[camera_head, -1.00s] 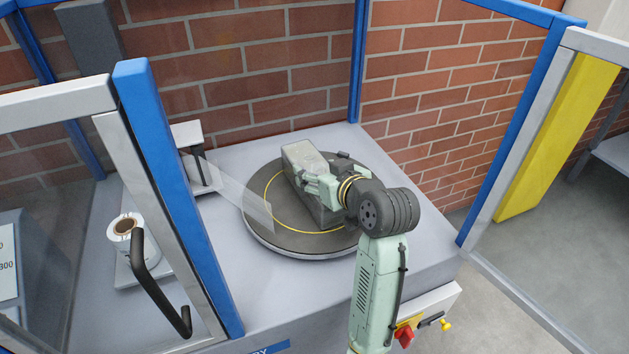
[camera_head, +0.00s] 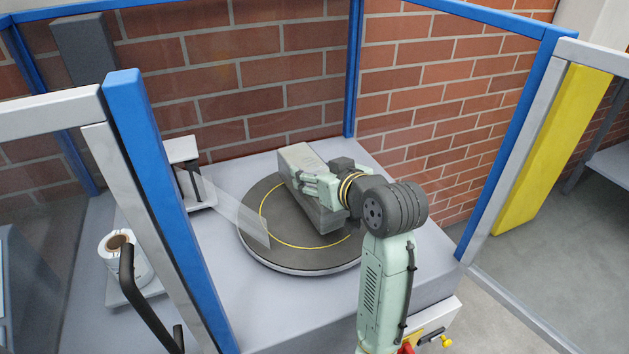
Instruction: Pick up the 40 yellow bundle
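A grey-white rectangular bundle (camera_head: 302,158) is at the dark round turntable (camera_head: 262,252), over its right half. No yellow shows on the bundle, and I cannot read a number on it. My gripper (camera_head: 318,184) reaches it from the right, with its pale green fingers closed on the bundle's upper part. The far finger is partly hidden. The bundle appears to sit slightly above the turntable, though its underside is hard to see. A thin yellow ring is marked on the turntable.
A blue door post (camera_head: 168,200) with a clear panel and black handle (camera_head: 140,305) stands at left. A label roll (camera_head: 122,258) sits behind it. Brick walls and blue frame posts close the back. A yellow post (camera_head: 552,150) stands right.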

